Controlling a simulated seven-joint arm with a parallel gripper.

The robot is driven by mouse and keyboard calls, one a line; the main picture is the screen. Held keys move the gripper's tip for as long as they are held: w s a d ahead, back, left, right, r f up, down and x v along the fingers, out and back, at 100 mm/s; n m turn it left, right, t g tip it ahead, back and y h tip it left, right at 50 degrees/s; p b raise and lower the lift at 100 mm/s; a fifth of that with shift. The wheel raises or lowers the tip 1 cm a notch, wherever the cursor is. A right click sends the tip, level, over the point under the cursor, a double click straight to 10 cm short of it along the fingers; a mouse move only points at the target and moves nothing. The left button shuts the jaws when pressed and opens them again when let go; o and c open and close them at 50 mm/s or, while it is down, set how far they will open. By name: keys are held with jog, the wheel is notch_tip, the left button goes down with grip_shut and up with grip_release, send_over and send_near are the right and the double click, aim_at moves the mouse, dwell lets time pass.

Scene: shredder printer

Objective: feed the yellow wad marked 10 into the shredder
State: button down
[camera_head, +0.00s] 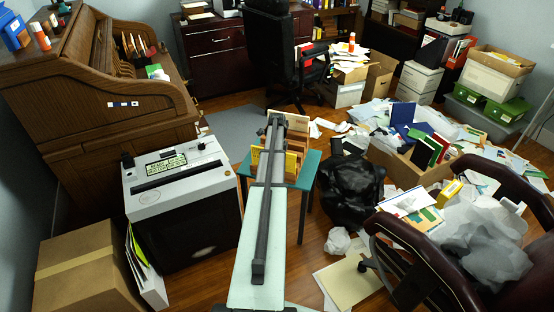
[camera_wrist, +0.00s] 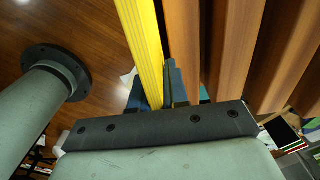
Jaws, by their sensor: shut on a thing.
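The yellow wad (camera_wrist: 142,40) stands edge-on in the wrist view, its lower end between my gripper's fingers (camera_wrist: 163,90). My gripper is shut on it. In the head view, yellow shows on both sides of my arm, at the wooden sorter (camera_head: 298,125) on the small teal table (camera_head: 310,165). My arm covers the middle of it, and no number is readable. The sorter's brown dividers (camera_wrist: 232,50) stand close beside the wad on the right in the wrist view. The shredder (camera_head: 180,185) has a white top with a dark slot, left of the teal table.
A roll-top desk (camera_head: 105,100) stands behind the shredder, with a cardboard box (camera_head: 85,265) to its front left. A black bag (camera_head: 350,190), a maroon chair (camera_head: 480,195) and scattered papers crowd the right. Bare floor shows between the shredder and the teal table.

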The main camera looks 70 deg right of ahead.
notch_tip(320, 180, up, 11)
jog(key=shift+f, duration=0.2)
dwell(0.6)
jog(key=shift+w, duration=0.15)
jog(key=w+a+r+n, duration=0.1)
jog(key=w+a+n, duration=0.2)
jog(key=w+a, duration=0.4)
jog(key=w+a+r+n, duration=0.2)
jog(key=w+a, duration=0.6)
jog(key=w, duration=0.9)
jog(key=w+a+r+n, duration=0.2)
jog(key=w+a+n, duration=0.2)
jog(key=w+a, duration=0.3)
jog(key=shift+w+a, duration=0.4)
jog(key=shift+w, duration=2.25)
jog(key=shift+r, duration=0.1)
notch_tip(320, 180, down, 9)
